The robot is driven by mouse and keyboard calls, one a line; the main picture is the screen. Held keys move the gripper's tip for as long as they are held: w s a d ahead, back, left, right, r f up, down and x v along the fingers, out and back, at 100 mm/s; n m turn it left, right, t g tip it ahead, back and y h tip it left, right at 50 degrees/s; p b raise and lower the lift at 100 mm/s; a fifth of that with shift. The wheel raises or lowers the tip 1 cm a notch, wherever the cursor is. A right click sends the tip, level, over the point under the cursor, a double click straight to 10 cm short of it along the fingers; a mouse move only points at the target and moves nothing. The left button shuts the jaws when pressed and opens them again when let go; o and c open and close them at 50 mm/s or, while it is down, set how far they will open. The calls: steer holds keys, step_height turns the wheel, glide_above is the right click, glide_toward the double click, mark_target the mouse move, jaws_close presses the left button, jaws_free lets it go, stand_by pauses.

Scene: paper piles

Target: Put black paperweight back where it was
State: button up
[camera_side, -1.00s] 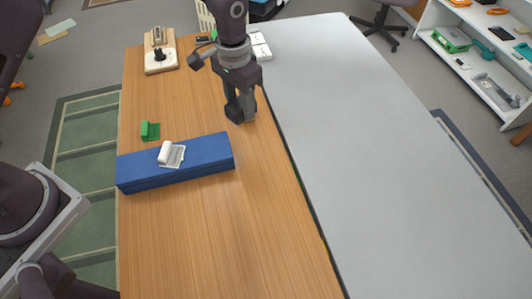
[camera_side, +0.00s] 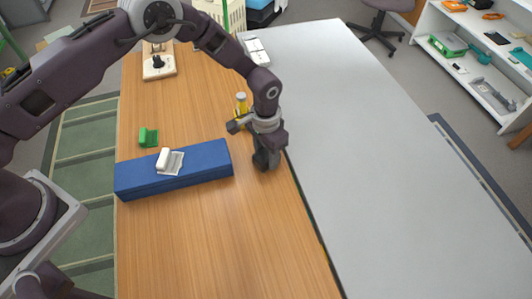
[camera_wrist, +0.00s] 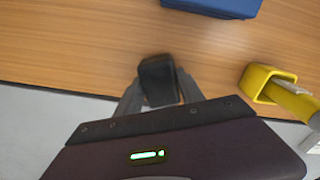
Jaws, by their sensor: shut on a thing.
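The black paperweight (camera_wrist: 158,78) is between the fingers of my gripper (camera_wrist: 160,90) in the wrist view, and the fingers are shut on it. In the side view my gripper (camera_side: 265,160) is low over the right edge of the wooden table, to the right of the blue block's end. There the paperweight is hard to tell from the dark fingers. I cannot tell whether it touches the table. The long blue block (camera_side: 190,178) lies on the table with white paper (camera_side: 175,165) and a white roll (camera_side: 162,158) on top. Its end also shows in the wrist view (camera_wrist: 220,6).
A small green holder (camera_side: 148,137) stands behind the blue block. A yellow holder (camera_wrist: 256,82) with a pale-topped item stands near my gripper. A wooden stand with a black knob (camera_side: 158,66) is at the far left. The front of the wooden table (camera_side: 190,250) is clear.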

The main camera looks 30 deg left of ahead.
mark_target(266, 154)
steer(key=o, duration=1.5)
steer(key=shift+f, duration=0.15)
steer(key=shift+c, duration=0.2)
step_height(266, 154, up, 12)
steer(key=shift+r, duration=0.2)
